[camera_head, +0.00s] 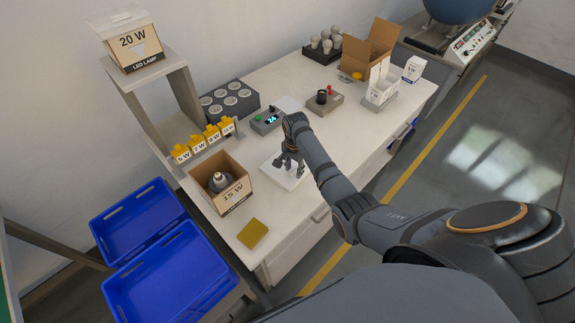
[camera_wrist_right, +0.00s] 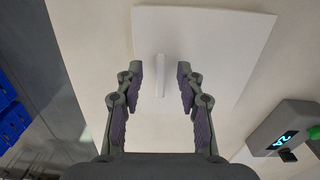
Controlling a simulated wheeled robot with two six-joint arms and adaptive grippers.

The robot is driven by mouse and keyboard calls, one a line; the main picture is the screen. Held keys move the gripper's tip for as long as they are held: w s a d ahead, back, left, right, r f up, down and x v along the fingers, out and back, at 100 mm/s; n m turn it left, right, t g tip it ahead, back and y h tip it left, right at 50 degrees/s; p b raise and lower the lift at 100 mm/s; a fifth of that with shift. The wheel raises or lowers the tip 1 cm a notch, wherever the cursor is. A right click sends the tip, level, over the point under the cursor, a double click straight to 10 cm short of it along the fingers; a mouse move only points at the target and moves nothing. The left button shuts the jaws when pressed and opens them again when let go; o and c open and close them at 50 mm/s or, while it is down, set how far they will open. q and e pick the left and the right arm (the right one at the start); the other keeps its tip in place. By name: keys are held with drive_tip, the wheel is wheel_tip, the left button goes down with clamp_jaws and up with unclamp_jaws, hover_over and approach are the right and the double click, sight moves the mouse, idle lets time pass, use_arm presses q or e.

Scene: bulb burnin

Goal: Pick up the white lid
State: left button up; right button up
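The white lid (camera_head: 290,183) is a flat square plate lying on the white bench, in front of the display device. In the right wrist view the lid (camera_wrist_right: 230,45) fills the upper middle, with a thin upright white handle (camera_wrist_right: 160,76) at its centre. My right gripper (camera_head: 289,167) is over the lid, pointing down. In the wrist view its fingers (camera_wrist_right: 160,85) are open, one on each side of the handle, with a gap on both sides. Whether the fingertips are level with the handle is hard to tell. My left gripper is not in view.
An open 15 W carton (camera_head: 236,196) with a bulb stands left of the lid. A display device (camera_head: 267,121) is behind it. A yellow pad (camera_head: 252,233) lies near the front corner. A grey block with round sockets (camera_head: 229,100) and a small red-knobbed device (camera_head: 324,101) stand farther back.

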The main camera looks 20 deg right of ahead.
drive_tip(key=shift+f, duration=0.6)
drive_tip(key=shift+c, duration=0.4)
clamp_jaws()
drive_tip(key=shift+r, duration=0.15)
